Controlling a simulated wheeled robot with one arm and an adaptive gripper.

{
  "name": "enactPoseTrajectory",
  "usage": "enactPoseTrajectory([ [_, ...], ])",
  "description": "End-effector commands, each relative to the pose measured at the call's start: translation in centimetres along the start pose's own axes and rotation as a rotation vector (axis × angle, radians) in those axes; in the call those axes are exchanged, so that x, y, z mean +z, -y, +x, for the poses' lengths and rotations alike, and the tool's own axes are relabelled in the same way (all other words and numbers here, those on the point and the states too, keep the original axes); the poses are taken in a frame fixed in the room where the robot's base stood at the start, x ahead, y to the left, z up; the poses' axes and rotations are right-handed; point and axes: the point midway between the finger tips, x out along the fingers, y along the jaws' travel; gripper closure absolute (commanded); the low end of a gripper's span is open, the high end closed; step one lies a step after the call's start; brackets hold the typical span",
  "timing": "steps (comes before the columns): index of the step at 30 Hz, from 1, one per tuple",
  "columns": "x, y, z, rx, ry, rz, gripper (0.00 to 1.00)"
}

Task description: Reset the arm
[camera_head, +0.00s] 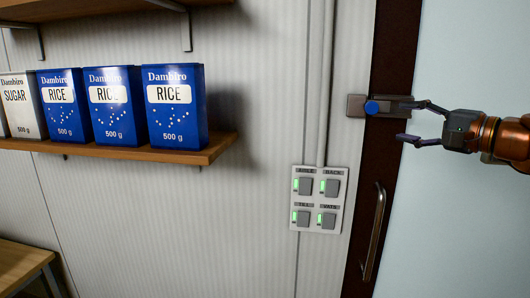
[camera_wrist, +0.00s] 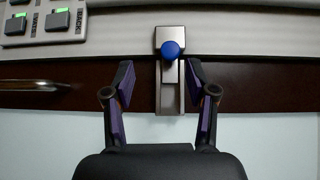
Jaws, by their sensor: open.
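My gripper (camera_head: 408,121) comes in from the right in the head view, in front of the door edge. Its two fingers are apart and nothing is between them. In the wrist view my gripper (camera_wrist: 160,88) shows both purple-padded fingers spread to either side of a metal door latch (camera_wrist: 169,98). The latch has a round blue knob (camera_wrist: 172,50), which lies just beyond the fingertips. In the head view the latch (camera_head: 399,103) spans the dark door frame, with its blue knob (camera_head: 372,107) at the left part. Whether a finger touches the latch is unclear.
A wall shelf (camera_head: 150,152) at the left carries blue rice packs (camera_head: 174,107) and a sugar pack (camera_head: 19,103). A switch panel (camera_head: 319,199) with several green-lit switches is on the wall. A door handle (camera_head: 375,232) is below the latch. A wooden table (camera_head: 22,262) stands lower left.

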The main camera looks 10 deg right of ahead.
Motion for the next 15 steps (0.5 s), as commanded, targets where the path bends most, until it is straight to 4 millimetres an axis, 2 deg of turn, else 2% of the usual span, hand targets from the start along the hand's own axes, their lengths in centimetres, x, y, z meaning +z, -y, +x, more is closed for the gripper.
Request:
enactPoseTrajectory([
  [5, 6.2, -4.4, 3.7, 0.15, 0.123, -0.04, 0.43],
  [9, 12.1, -9.2, 5.7, 0.304, 0.238, -0.093, 0.43],
  [12, 16.3, -13.0, 6.2, 0.42, 0.321, -0.137, 0.43],
  [15, 20.4, -16.9, 5.7, 0.539, 0.405, -0.188, 0.43],
])
